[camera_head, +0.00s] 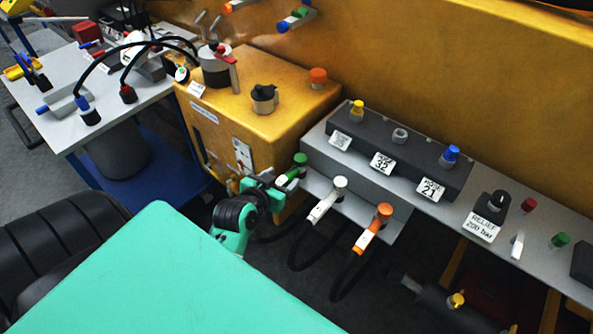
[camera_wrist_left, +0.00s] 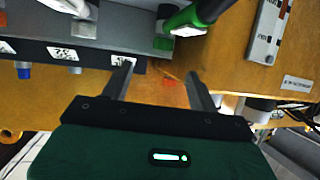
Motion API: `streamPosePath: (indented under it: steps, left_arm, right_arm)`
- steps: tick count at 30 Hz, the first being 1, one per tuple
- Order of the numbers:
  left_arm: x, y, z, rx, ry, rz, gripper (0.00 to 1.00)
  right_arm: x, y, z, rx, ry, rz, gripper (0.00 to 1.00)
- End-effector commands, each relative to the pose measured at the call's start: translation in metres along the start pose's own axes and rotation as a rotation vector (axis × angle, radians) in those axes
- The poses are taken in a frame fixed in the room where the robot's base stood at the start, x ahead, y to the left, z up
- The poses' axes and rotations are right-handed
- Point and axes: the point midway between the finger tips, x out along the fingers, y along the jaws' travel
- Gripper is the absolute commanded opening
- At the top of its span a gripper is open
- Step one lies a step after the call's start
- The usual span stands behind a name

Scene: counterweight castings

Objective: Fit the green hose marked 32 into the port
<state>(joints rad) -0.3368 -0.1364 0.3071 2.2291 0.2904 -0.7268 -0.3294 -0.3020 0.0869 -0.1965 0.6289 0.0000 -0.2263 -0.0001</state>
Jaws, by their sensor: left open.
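The green hose (camera_head: 300,159) stands in a holder at the left end of the grey bench; its green handle also shows at the top of the left wrist view (camera_wrist_left: 207,12). My left gripper (camera_head: 279,184) is beside it. In the left wrist view its two fingers (camera_wrist_left: 160,72) are apart with nothing between them, and the green handle is beyond the tips. On the dark block (camera_head: 370,129), a bare grey port (camera_head: 399,135) stands between a yellow and a blue fitting. A plate reading 32 (camera_head: 382,163) is in front of it. No marking is readable on the green hose.
The white hose (camera_head: 326,199) and orange hose (camera_head: 374,228) stand to the right of the green one, their black lines hanging below. A yellow cabinet (camera_head: 265,101) stands behind my gripper. A relief knob (camera_head: 493,205) is at the right. A teal surface (camera_head: 160,280) fills the foreground.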

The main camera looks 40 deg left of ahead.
Motion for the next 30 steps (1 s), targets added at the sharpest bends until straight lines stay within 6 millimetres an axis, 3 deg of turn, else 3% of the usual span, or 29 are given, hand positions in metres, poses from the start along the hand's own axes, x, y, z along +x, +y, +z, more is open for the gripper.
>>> streamPosePath:
  steps: [12,22,30]
  left_arm:
    - [0.069,-0.001,-0.002,-0.003,0.006,-0.002,0.6]
    - [0.092,-0.003,0.0,-0.002,0.003,-0.002,0.6]
    - [0.127,-0.006,0.004,-0.002,0.004,-0.001,0.6]
  right_arm:
    - [-0.007,-0.013,-0.001,0.001,0.004,-0.014,0.36]
    - [-0.011,-0.011,-0.001,-0.001,0.002,-0.012,0.36]
    - [-0.018,-0.004,-0.001,-0.001,0.0,-0.005,0.36]
